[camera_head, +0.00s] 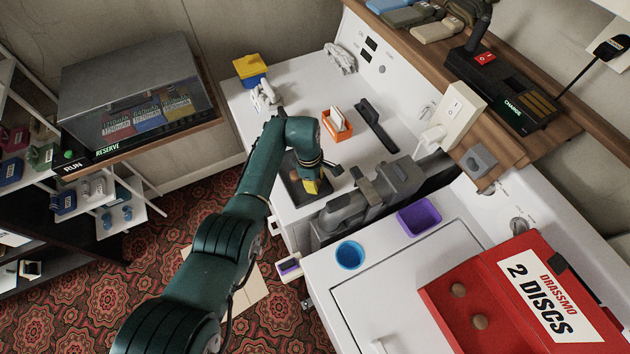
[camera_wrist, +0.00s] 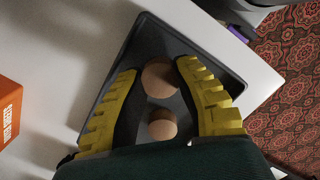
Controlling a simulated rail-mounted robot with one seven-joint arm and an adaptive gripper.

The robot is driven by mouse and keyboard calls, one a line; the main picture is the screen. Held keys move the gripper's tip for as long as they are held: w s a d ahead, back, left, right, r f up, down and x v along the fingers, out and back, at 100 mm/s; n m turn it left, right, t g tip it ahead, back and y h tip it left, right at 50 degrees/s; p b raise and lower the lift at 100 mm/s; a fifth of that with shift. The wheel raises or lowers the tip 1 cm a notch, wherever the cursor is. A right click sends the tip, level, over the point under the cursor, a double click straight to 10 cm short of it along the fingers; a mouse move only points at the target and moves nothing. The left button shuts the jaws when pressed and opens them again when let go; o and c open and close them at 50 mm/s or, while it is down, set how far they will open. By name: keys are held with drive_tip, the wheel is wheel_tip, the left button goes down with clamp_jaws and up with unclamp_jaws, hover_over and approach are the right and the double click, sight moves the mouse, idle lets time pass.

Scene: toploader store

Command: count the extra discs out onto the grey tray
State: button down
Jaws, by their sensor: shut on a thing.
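The grey tray (camera_head: 290,187) lies on the white worktop left of centre; its dark surface also fills the middle of the wrist view (camera_wrist: 160,33). My gripper (camera_head: 311,187) is low over it. In the wrist view my yellow-padded gripper (camera_wrist: 159,68) is shut on a tan disc (camera_wrist: 160,80) between its fingertips. Another tan disc (camera_wrist: 162,126) lies on the tray, nearer the palm. The red box marked "2 DISCS" (camera_head: 540,293) holds two brown discs (camera_head: 458,290) (camera_head: 480,322).
An orange holder (camera_head: 337,124) stands behind the tray. Grey machinery (camera_head: 365,198) is close to the right. A blue cup (camera_head: 349,254) and purple bin (camera_head: 418,217) stand on the nearer worktop. The tray sits by the worktop edge above carpet.

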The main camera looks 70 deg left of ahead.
drive_tip(key=shift+f+b, duration=0.5)
drive_tip(key=shift+f, duration=0.05)
idle(0.4)
drive_tip(key=c, duration=0.8)
unclamp_jaws()
drive_tip(key=shift+r, duration=0.1)
wheel_tip(320, 180, up, 10)
drive_tip(key=p, duration=0.9)
wheel_tip(320, 180, up, 12)
drive_tip(key=s, duration=0.1)
drive_tip(key=shift+a, duration=0.4)
